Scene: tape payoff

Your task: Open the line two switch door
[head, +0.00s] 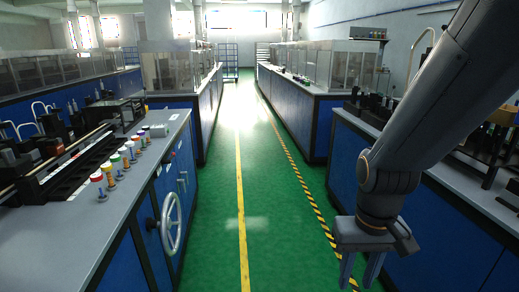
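My gripper (360,274) hangs at the lower right in the head view, pointing down over the green aisle floor. Its two fingers are apart with nothing visible between them; their lower ends are near the frame's bottom edge. No door is readably marked as line two's switch door. The left bench has a blue cabinet front (167,192) with small handles (182,183) and a grey handwheel (171,223). These are across the aisle from my gripper, and it touches none of them. My arm hides part of the right bench.
The left bench top (75,240) carries a row of colored-capped spools or bottles (115,166) and machinery. A blue-sided bench (345,160) stands at right. The green aisle (215,245) between is clear, with a yellow line and a yellow-black striped line. A rack (228,60) stands far back.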

